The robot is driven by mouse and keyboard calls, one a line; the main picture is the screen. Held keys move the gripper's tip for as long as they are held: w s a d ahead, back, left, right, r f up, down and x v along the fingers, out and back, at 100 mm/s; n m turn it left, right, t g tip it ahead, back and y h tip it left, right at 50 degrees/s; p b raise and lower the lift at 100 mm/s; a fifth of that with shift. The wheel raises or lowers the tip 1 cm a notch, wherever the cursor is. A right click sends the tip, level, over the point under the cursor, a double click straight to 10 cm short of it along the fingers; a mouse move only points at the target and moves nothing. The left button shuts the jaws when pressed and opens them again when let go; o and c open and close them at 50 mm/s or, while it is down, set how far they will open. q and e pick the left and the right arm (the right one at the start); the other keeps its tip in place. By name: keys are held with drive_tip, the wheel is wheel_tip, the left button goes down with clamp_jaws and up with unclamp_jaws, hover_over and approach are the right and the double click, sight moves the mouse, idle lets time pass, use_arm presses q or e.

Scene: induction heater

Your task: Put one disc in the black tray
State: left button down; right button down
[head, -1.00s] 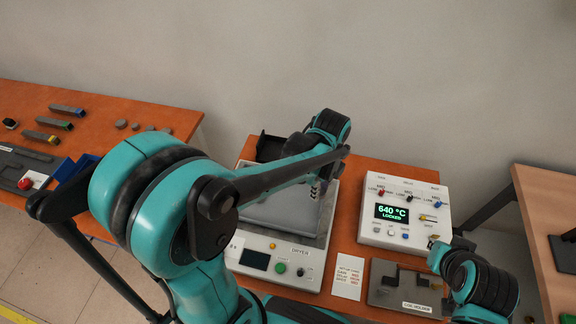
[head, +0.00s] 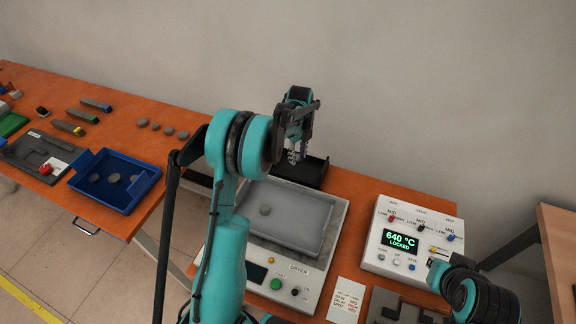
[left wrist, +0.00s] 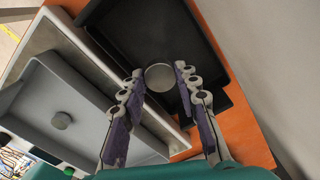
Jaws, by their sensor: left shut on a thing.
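My left gripper (head: 297,155) is above the black tray (head: 317,172), at the back of the middle table. In the left wrist view, the left gripper (left wrist: 161,72) is shut on a round grey disc (left wrist: 159,77) between its fingertips, with the black tray (left wrist: 218,88) below. The head view does not show this disc clearly.
The dryer (head: 258,272) stands in front of the black tray. A white control box (head: 412,240) reading 640 °C, locked, is to the right. On the left table are a blue tray (head: 139,165) with discs and several loose discs (head: 155,127). A wall rises behind.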

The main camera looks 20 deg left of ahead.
use_arm(q)
drive_tip(key=b, duration=0.1)
hover_over(287, 167)
wheel_tip(287, 167, down, 3)
drive_tip(key=shift+r, duration=0.1)
drive_tip(key=shift+f+b, duration=0.9)
drive_tip(key=shift+f, duration=1.1)
drive_tip(key=shift+f, duration=0.1)
drive_tip(key=c, duration=1.1)
unclamp_jaws()
